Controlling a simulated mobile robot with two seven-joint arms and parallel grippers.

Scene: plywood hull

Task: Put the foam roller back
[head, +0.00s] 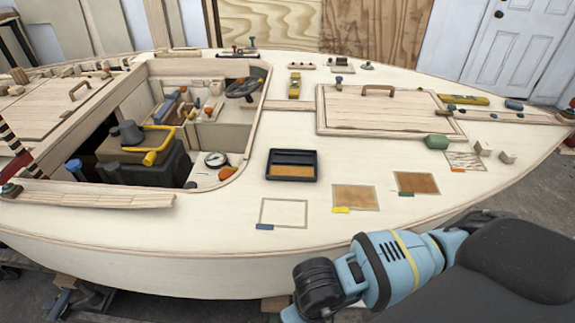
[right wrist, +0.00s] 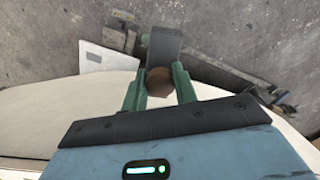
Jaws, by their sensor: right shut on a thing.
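My right gripper (right wrist: 158,92) shows in the right wrist view, its two green fingers closed on a brown, rounded thing (right wrist: 158,80). It looks like part of the foam roller, but most of it is hidden between the fingers. A dark grey block (right wrist: 165,46) shows just beyond the fingertips; I cannot tell whether it belongs to the held thing. In the head view my right arm comes in at the lower right, in front of the hull's near side, and its fingers are out of frame. A black tray (head: 292,153) with an amber-brown inside lies on the deck. My left gripper is not in view.
Sample patches, one pale (head: 284,212) and two brown (head: 355,197), lie on the near deck. A green rounded thing (head: 437,142) sits by the raised hatch (head: 375,108). The open cockpit (head: 200,120) holds tools. The right wrist view shows concrete floor (right wrist: 250,40) beyond the hull edge.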

